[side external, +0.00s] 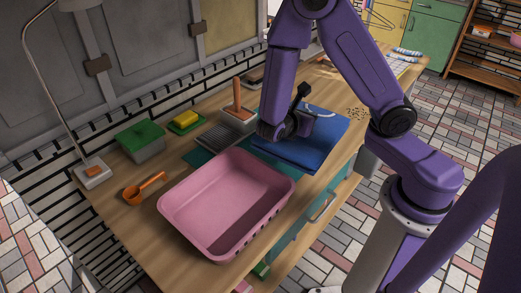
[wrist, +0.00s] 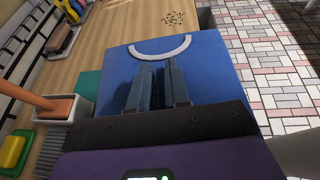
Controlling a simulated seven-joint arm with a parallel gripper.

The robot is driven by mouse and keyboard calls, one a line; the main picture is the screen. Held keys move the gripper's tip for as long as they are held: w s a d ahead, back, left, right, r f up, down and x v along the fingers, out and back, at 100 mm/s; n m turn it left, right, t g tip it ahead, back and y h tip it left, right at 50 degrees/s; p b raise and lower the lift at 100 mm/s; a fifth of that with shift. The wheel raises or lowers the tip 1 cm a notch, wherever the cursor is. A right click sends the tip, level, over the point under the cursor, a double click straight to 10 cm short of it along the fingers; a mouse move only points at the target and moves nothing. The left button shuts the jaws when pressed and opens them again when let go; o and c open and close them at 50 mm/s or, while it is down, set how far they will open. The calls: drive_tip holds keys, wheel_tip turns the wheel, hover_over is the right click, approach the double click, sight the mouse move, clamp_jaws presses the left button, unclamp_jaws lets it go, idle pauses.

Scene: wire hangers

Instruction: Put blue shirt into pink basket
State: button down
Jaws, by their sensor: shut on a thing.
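The blue shirt (side external: 318,143) lies folded flat on the wooden counter, with a pale curved collar at its far end. It fills the middle of the wrist view (wrist: 205,60). My gripper (wrist: 163,70) is over the shirt, its two dark fingers pointing down onto the cloth and close together, shut on the shirt. The exact pinch of cloth is hard to see. In the side view my gripper (side external: 292,132) is low at the shirt's left part. The pink basket (side external: 228,185) stands empty on the counter, just left of and nearer than the shirt.
A teal mat (side external: 200,157) lies partly under the shirt and basket. Left stand a grey dish rack (side external: 222,135), a holder with an orange-handled tool (side external: 238,100), a green-lidded box (side external: 141,138), a yellow sponge (side external: 186,118), an orange scoop (side external: 144,188) and a lamp (side external: 92,172).

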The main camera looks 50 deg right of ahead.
drive_tip(key=shift+s+f+m+g, duration=0.15)
drive_tip(key=shift+s+m+g, duration=0.45)
drive_tip(key=shift+s, duration=0.1)
drive_tip(key=w+f, duration=0.1)
drive_tip(key=w, duration=0.1)
drive_tip(key=w+d+f, duration=0.1)
drive_tip(key=w, duration=0.2)
drive_tip(key=w+f, duration=0.2)
drive_tip(key=w, duration=0.1)
drive_tip(key=shift+w+d, duration=0.1)
drive_tip(key=shift+d, duration=0.25)
drive_tip(key=w+f, duration=0.1)
drive_tip(key=f, duration=0.1)
drive_tip(key=w+f, duration=0.1)
drive_tip(key=w, duration=0.1)
drive_tip(key=w+d+f, duration=0.1)
drive_tip(key=w+f, duration=0.1)
drive_tip(key=shift+f, duration=0.35)
drive_tip(key=shift+w+f, duration=0.1)
drive_tip(key=shift+f, duration=1.55)
drive_tip(key=c, duration=1.1)
unclamp_jaws()
drive_tip(key=shift+f, duration=0.1)
